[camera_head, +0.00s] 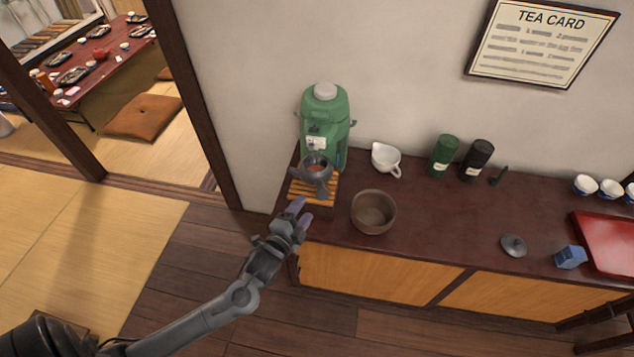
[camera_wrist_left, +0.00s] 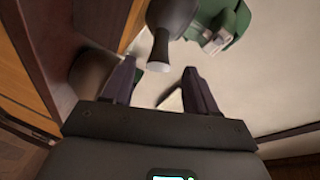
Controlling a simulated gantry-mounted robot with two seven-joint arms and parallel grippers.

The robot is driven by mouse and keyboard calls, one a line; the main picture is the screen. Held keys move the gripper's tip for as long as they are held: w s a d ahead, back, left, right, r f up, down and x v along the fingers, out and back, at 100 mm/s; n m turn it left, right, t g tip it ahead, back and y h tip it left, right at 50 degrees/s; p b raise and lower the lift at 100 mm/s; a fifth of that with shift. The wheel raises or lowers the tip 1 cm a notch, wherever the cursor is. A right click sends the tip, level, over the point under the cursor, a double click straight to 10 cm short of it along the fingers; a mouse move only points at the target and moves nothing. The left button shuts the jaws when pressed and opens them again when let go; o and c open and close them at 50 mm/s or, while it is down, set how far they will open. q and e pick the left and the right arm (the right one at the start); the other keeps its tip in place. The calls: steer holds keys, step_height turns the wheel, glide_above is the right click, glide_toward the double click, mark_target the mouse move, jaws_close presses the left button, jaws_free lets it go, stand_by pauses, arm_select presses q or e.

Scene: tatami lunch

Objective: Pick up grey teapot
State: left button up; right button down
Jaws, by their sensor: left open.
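The grey teapot (camera_head: 314,170) stands lidless on a slatted wooden stand under the spout of a green hot-water dispenser (camera_head: 325,115), with reddish contents showing in its top. Its side handle points towards my left gripper. My left gripper (camera_head: 301,212) is open and empty, just in front of the teapot, at the cabinet's left front edge. In the left wrist view, the teapot (camera_wrist_left: 172,20) is at the top, and its flared handle end reaches down near the gap between my fingers (camera_wrist_left: 160,85). The handle looks apart from both fingers. My right gripper is not in view.
A brown bowl (camera_head: 373,212) stands right of the teapot, with a white pitcher (camera_head: 385,159) behind it. Canisters (camera_head: 443,155), a grey lid (camera_head: 513,245), a blue box (camera_head: 570,257), white cups and a red tray (camera_head: 606,240) are farther right. The wooden stand (camera_head: 323,196) lies close by.

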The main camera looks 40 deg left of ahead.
mark_target(317, 187)
arm_select(q)
steer(key=b+x, duration=0.2)
steer(key=x, duration=0.7)
steer(key=shift+w+a, duration=0.15)
steer(key=shift+w, duration=0.25)
steer(key=shift+c, duration=0.4)
steer(key=c, duration=1)
steer(key=shift+r, duration=0.15)
jaws_close()
steer(key=shift+r, duration=0.2)
